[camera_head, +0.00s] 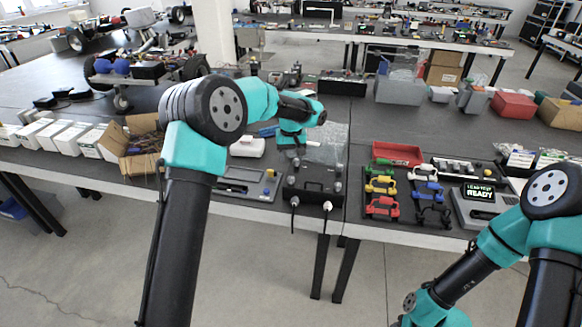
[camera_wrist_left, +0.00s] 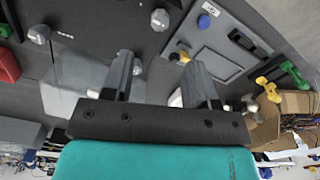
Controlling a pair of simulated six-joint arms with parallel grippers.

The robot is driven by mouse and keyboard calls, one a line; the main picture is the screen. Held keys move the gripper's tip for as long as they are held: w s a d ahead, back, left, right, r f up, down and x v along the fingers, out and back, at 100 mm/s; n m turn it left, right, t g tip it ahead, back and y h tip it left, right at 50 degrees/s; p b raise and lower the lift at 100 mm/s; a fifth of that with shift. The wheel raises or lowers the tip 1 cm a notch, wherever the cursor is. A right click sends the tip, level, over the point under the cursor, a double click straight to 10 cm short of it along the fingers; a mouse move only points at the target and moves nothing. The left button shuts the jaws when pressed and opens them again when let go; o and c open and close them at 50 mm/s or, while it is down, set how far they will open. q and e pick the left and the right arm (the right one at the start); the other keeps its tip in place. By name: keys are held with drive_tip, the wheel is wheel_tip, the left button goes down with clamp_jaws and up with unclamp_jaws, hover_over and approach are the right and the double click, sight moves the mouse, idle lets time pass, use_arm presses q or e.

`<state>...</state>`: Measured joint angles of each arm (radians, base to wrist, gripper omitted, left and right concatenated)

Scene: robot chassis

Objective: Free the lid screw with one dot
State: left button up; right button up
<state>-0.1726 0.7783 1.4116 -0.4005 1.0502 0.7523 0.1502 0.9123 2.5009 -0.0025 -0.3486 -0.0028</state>
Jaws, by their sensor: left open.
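The dark chassis (camera_head: 314,187) stands at the table's front edge in the head view, with pale round screws near its corners. In the left wrist view, one screw (camera_wrist_left: 38,34) has small dots beside it and another screw (camera_wrist_left: 160,19) has dots near the top edge. The dots are too small to count surely, so I cannot tell which screw has one. Another pale screw (camera_wrist_left: 137,66) shows close beside a finger. My left gripper (camera_wrist_left: 160,62) is open and empty, pointing down over the chassis's back area; it also shows in the head view (camera_head: 292,150). My right gripper is out of view.
A grey panel (camera_wrist_left: 215,45) with a blue button lies beside the chassis. A cardboard box (camera_head: 140,145) stands to the left. A red bin (camera_head: 397,153), coloured clamp-like parts and a display box (camera_head: 480,203) are on the right. Two cables hang over the front edge.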

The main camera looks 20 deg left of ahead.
use_arm(q)
wheel_tip(320, 180, up, 8)
drive_tip(key=shift+f, duration=0.15)
drive_tip(key=shift+f, duration=0.1)
drive_tip(key=s+d+f+m+t+h, duration=0.2)
drive_tip(key=s+d+f+m, duration=0.15)
drive_tip(key=f, duration=0.65)
drive_tip(key=s+d+f+m+t+h, duration=0.15)
drive_tip(key=s+d+f, duration=0.3)
drive_tip(key=f, duration=0.55)
drive_tip(key=s+a+f+n+g, duration=0.1)
drive_tip(key=s+a+f, duration=0.2)
drive_tip(key=s, duration=0.6)
drive_tip(key=s+a+f, duration=0.3)
drive_tip(key=s+f, duration=0.5)
drive_tip(key=s, duration=0.2)
drive_tip(key=s+a+f+n+g, duration=0.1)
drive_tip(key=s+a+f, duration=0.2)
drive_tip(key=s, duration=0.6)
wheel_tip(320, 180, down, 3)
drive_tip(key=shift+s+a+r+n+g, duration=0.1)
drive_tip(key=shift+s+a+n+g, duration=0.2)
drive_tip(key=shift+s+a+g, duration=0.1)
drive_tip(key=shift+w, duration=0.1)
